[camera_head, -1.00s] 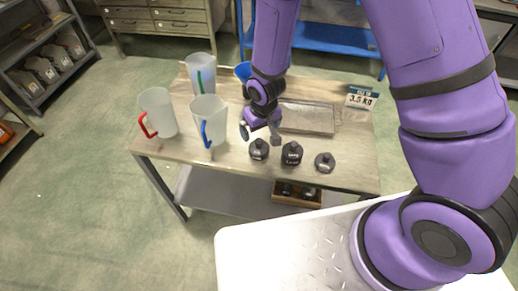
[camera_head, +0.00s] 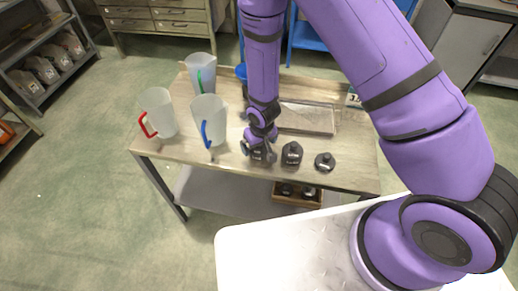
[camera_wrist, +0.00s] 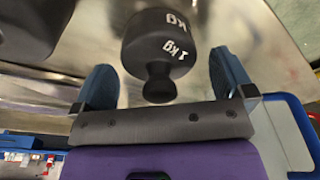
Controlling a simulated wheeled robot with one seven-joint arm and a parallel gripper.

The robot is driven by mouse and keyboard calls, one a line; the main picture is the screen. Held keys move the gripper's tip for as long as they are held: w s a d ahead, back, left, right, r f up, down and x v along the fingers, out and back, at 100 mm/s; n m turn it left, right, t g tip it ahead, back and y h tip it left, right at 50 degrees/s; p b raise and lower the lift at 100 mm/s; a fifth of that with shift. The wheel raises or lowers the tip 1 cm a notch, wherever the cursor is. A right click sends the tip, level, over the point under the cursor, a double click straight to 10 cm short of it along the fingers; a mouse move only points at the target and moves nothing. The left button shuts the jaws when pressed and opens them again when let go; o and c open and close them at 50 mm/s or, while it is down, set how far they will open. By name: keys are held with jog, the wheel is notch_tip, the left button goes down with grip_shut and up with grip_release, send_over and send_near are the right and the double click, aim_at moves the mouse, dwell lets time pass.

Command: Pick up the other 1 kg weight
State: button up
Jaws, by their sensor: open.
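A dark weight (camera_wrist: 160,45) marked "1 kg" lies between the two blue fingers of my gripper (camera_wrist: 165,85) in the wrist view, its knob toward the palm. The fingers are apart, with gaps beside the weight's knob. In the head view my gripper (camera_head: 258,146) is low over the leftmost weight (camera_head: 257,154) and partly hides it. A larger dark weight (camera_head: 292,154) stands to its right, and a small flat one (camera_head: 325,162) stands farther right. Part of another dark weight (camera_wrist: 35,25) shows in the wrist view.
The weights stand along the front of a wooden-topped table (camera_head: 228,166). Jugs with a red (camera_head: 158,113), a blue (camera_head: 209,122) and a green handle (camera_head: 201,72) stand left. A metal tray (camera_head: 307,118) lies behind. A wooden box (camera_head: 297,196) with weights sits on the lower shelf.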

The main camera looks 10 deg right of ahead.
jog(key=shift+f, duration=0.35)
jog(key=c, duration=1.4)
jog(key=shift+w, duration=0.1)
jog(key=shift+c, duration=1.1)
jog(key=shift+r, duration=0.1)
